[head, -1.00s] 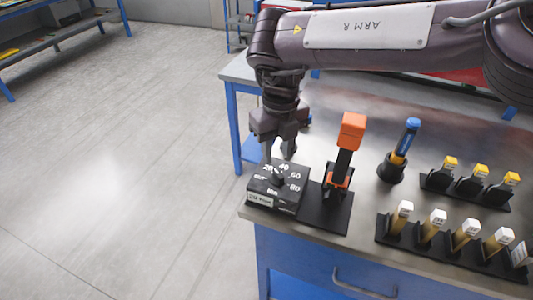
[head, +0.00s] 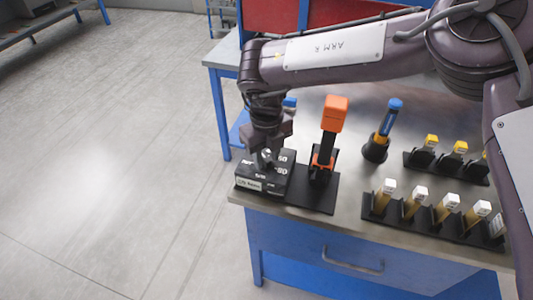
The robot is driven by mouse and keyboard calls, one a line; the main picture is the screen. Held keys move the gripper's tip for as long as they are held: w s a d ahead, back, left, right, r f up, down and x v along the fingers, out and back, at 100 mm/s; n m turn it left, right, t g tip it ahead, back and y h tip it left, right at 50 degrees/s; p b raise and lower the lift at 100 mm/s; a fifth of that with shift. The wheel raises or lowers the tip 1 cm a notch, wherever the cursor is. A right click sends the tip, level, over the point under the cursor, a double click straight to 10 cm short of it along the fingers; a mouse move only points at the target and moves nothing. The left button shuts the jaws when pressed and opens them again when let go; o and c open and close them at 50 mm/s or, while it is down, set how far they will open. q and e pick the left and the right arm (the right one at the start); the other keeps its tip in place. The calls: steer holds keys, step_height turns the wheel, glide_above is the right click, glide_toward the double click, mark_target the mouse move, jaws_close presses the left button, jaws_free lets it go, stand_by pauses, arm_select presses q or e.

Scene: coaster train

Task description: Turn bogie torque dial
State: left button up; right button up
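The torque dial box (head: 262,185) is a black block with white numbers on its top and a pale label on its front. It sits at the front left corner of the metal bench. The dial knob (head: 265,157) shows as a small grey shape on top, mostly covered by the gripper. My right gripper (head: 267,152) points down from above, with its fingers at the knob. I cannot tell whether the fingers are closed on it. My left gripper is out of view.
An orange-headed tool (head: 335,115) stands in a black holder right of the box. A blue-handled tool (head: 388,120) stands in a cup behind it. Racks of yellow-capped (head: 431,142) and white-capped pieces (head: 415,200) fill the right. The floor at left is clear.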

jaws_close()
steer(key=shift+m, duration=0.3)
steer(key=m, duration=0.4)
steer(key=shift+a+m, duration=0.15)
steer(key=shift+m, duration=0.15)
steer(key=m, duration=0.6)
steer(key=shift+a+m, duration=0.1)
steer(key=shift+m, duration=0.2)
steer(key=shift+w+r+m+p, duration=0.1)
steer(key=shift+m+p, duration=0.25)
steer(key=shift+m, duration=0.45)
steer(key=shift+a+m+p, duration=0.1)
steer(key=shift+m+p, duration=0.35)
steer(key=shift+m, duration=0.45)
steer(key=shift+w+m+p, duration=0.15)
steer(key=shift+m+p, duration=1.35)
steer(key=shift+m, duration=0.8)
